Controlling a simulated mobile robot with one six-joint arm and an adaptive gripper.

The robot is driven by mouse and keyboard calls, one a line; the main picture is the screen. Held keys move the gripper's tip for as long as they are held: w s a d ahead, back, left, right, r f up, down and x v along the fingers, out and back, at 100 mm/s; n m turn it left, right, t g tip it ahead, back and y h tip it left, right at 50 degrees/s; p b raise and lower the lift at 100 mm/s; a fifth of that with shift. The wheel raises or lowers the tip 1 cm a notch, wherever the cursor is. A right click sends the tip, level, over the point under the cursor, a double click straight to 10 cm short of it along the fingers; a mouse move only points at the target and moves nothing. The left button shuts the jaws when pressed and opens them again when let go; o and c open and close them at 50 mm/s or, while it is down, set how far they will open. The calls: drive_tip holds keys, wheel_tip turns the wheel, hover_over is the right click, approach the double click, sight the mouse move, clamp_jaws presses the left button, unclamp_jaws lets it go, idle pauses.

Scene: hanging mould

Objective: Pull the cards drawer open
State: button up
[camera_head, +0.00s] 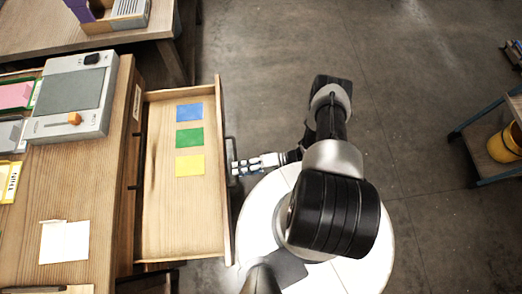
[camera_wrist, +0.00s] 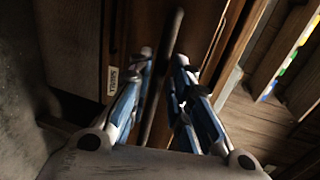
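The cards drawer (camera_head: 218,225) stands pulled out from the wooden desk, its inside showing in the head view. A blue card (camera_head: 189,112), a green card (camera_head: 189,137) and a yellow card (camera_head: 190,166) lie flat in it. My gripper (camera_head: 236,167) is at the dark bar handle (camera_head: 229,144) on the drawer front.
A grey device (camera_head: 72,95) and white paper (camera_head: 64,241) lie on the desktop (camera_head: 85,185). Another dark handle (camera_head: 136,120) is on the desk front, left of the drawer. A shelf with a yellow bucket (camera_head: 506,143) stands at the right. Floor (camera_head: 415,90) at the top right is clear.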

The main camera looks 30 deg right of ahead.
drive_tip(key=v, duration=0.9)
drive_tip(key=shift+d, duration=0.25)
drive_tip(key=w+d+r+n+g+h, duration=0.1)
drive_tip(key=w+d+r+g, duration=0.2)
drive_tip(key=r, duration=0.4)
drive_tip(key=w+d+r+n+g+h, duration=0.1)
drive_tip(key=w+d+r+n+g, duration=0.15)
drive_tip(key=r, duration=0.45)
wheel_tip(320, 180, up, 17)
drive_tip(key=w+a+g+h, duration=0.2)
drive_tip(key=w+h, duration=0.1)
drive_tip(key=h, duration=0.2)
drive_tip(key=s+a+r+t+h, duration=0.3)
drive_tip(key=s+r, duration=0.4)
drive_tip(key=r, duration=0.4)
drive_tip(key=s+a+r+t+h, duration=0.4)
drive_tip(key=s+r, duration=0.2)
drive_tip(key=r, duration=0.4)
drive_tip(key=shift+s+r+h, duration=0.3)
drive_tip(key=shift+s+r, duration=0.1)
